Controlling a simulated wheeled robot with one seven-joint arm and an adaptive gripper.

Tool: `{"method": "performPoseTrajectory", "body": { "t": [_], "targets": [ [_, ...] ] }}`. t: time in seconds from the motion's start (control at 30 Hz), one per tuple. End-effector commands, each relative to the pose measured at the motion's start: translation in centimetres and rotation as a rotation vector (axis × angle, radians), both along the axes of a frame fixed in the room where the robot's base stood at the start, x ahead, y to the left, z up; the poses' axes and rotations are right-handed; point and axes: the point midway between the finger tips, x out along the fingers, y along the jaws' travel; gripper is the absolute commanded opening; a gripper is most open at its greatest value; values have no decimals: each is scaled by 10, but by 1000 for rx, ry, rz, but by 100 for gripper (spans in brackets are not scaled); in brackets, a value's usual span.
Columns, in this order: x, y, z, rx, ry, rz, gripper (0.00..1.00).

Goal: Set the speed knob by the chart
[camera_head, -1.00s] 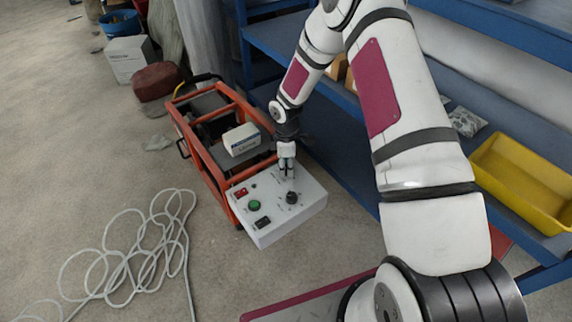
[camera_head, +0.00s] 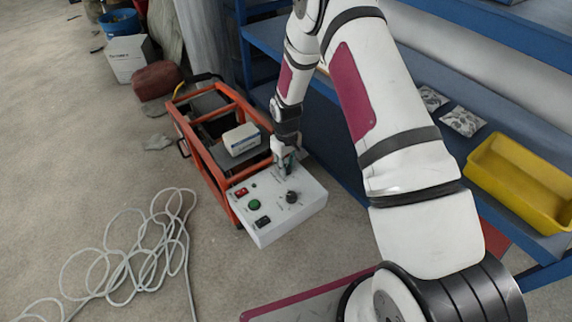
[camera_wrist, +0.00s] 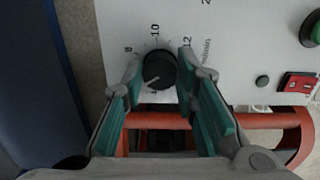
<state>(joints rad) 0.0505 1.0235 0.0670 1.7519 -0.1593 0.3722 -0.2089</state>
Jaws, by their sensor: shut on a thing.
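The white control panel (camera_head: 275,232) sits at the front end of an orange-framed machine. In the wrist view, the black speed knob (camera_wrist: 158,66) stands on the panel (camera_wrist: 230,60) with 8, 10 and 12 printed around it. A pale pointer line on the knob slants to the lower left. My gripper (camera_wrist: 158,68) has its teal fingers on either side of this knob, shut on it. In the head view, my gripper (camera_head: 287,165) is at the panel's far edge and hides this knob. A second black knob (camera_head: 292,197) sits nearer. No chart is readable.
The panel also has a green button (camera_head: 254,205) and a red switch (camera_head: 241,191). A white box (camera_head: 241,139) rests on the machine. Blue shelving (camera_head: 335,150) with a yellow bin (camera_head: 520,185) stands close on the right. A pale hose (camera_head: 130,240) lies coiled on the floor.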

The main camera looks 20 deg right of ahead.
Motion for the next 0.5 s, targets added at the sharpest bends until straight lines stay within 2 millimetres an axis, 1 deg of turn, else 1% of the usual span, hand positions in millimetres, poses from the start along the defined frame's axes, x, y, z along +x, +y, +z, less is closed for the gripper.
{"method": "performPoseTrajectory", "body": {
  "t": [0.03, 0.5],
  "targets": [
    [1, 3, 0, 2, -2, -40, 0],
    [1, 2, 0, 1, -2, -486, 0]
  ]
}}
